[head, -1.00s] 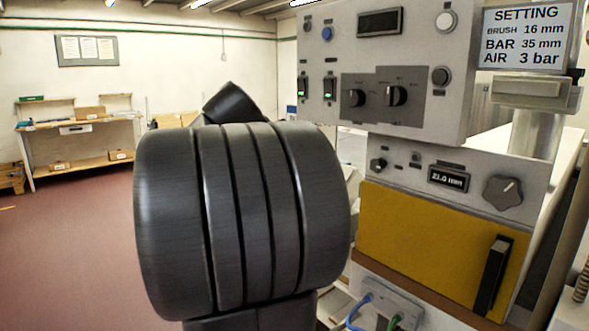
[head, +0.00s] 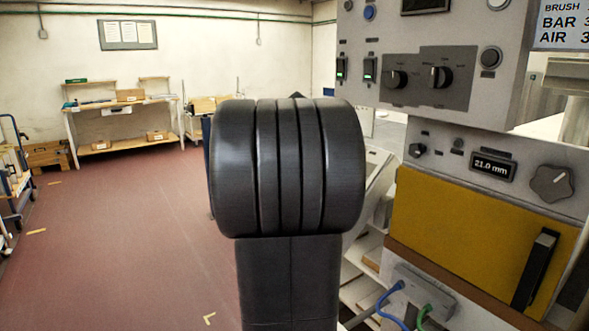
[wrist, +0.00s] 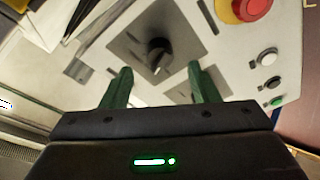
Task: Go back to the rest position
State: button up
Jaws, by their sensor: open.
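My gripper (wrist: 160,82) shows in the wrist view with its two green fingers apart and nothing between them. Beyond the fingertips is a pale panel with a black rotary knob (wrist: 157,55) on a dark square plate; the fingers do not appear to touch it. In the head view my dark arm stands upright in the middle and hides the gripper.
A control cabinet (head: 440,30) stands close on the right, with knobs, a display (head: 493,167) reading 21.0 mm and a yellow door (head: 480,225). The wrist view shows a red stop button (wrist: 247,8). Red floor (head: 120,230) is clear to the left; a workbench (head: 125,120) stands behind.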

jog(key=x, duration=0.4)
jog(key=shift+w+d+f, duration=0.15)
